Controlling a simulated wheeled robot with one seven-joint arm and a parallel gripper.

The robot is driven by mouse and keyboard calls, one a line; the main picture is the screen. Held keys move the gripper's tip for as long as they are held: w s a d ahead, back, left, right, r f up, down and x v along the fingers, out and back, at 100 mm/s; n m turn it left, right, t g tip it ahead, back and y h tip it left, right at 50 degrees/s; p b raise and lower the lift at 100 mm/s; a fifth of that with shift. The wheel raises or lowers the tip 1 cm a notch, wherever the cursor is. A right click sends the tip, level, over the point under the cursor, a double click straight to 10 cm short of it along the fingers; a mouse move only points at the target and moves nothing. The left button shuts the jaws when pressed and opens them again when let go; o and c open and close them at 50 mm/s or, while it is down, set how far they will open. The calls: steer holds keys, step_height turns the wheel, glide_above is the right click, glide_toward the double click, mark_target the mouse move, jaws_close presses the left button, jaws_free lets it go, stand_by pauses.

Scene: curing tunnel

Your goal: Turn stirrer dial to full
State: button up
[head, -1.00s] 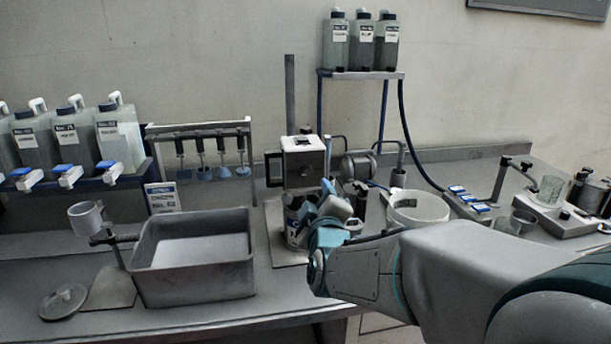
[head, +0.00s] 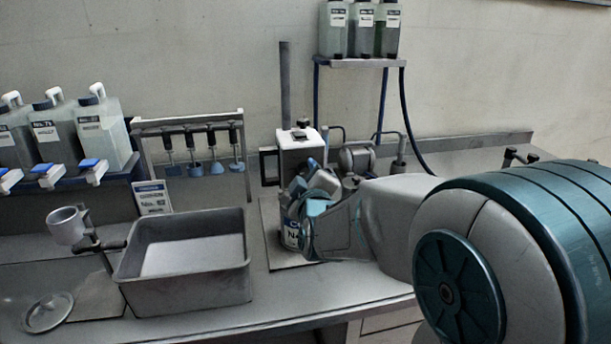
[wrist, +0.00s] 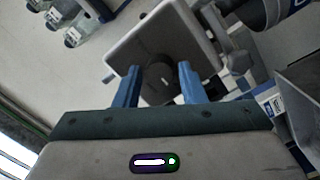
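The stirrer (head: 302,155) is a pale box-shaped head on a tall dark post. In the wrist view its square face (wrist: 195,45) is tilted, with a dark round dial (wrist: 160,78) on it. My gripper (wrist: 159,66) has its two blue fingers apart, one on each side of the dial, with what looks like a narrow gap at each. I cannot tell the dial's setting or whether the fingers reach fully around it. In the head view my gripper (head: 314,187) is in front of the stirrer and hides the dial. A labelled can (head: 290,233) stands below, partly hidden.
A grey tray (head: 183,300) stands left of the stirrer. A rack of hanging stirring tools (head: 190,122) and several bottles (head: 90,130) are behind it. A shelf (head: 357,62) with bottles is behind the stirrer. My arm covers the bench's right side.

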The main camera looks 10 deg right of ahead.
steer(key=c, duration=0.5)
steer(key=shift+c, duration=0.2)
